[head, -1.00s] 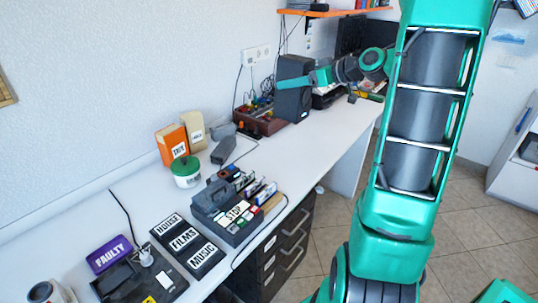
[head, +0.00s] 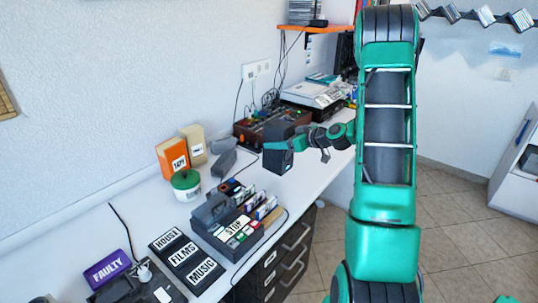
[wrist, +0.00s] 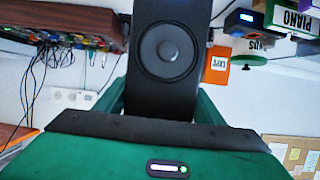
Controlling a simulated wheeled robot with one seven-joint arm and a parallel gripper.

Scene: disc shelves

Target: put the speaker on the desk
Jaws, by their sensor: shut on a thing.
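The speaker is a black box, held upright, and its lower part (head: 278,161) shows below my gripper (head: 288,145) in the head view. My gripper is shut on it, with green fingers across its middle. In the wrist view the speaker's round cone (wrist: 166,50) faces the camera between the two fingers (wrist: 160,100). The white desk (head: 240,183) runs along the wall beneath the speaker. I cannot tell whether the speaker's bottom touches the desk.
A wood-sided device with cables (head: 250,131) stands behind the speaker, and a white machine (head: 313,94) farther back. A grey object (head: 224,158), a green-lidded tub (head: 186,185) and a disc box (head: 236,232) stand to the left and front.

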